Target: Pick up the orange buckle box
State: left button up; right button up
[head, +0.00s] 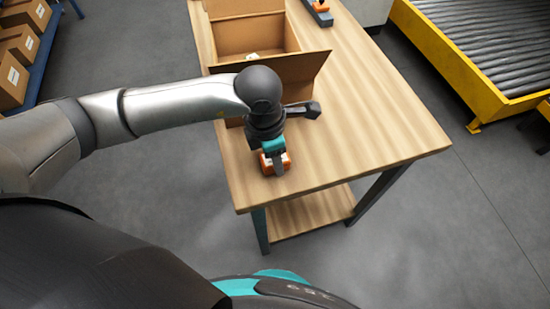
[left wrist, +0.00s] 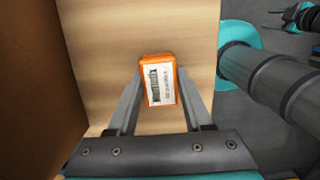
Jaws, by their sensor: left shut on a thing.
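The orange buckle box (head: 265,165) is a small orange carton near the table's front left part. In the left wrist view, the orange buckle box (left wrist: 160,82) shows a white barcode label facing the camera. My left gripper (head: 276,160) points down over it. Its fingers (left wrist: 158,100) are shut on the box's two sides. I cannot tell whether the box touches the table or is slightly above it. A dark pronged part at the top right of the left wrist view may be my right gripper (left wrist: 294,16); its jaws are too small to read.
An open cardboard box (head: 235,35) stands behind my left gripper on the wooden table (head: 380,120). A grey holder with an orange item (head: 320,8) lies at the back. The table's right side is clear. A yellow roller conveyor (head: 465,75) stands right; shelved cartons (head: 20,45) stand left.

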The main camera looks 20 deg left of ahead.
pick_arm(q)
grip_shut()
jog(key=shift+r, duration=0.15)
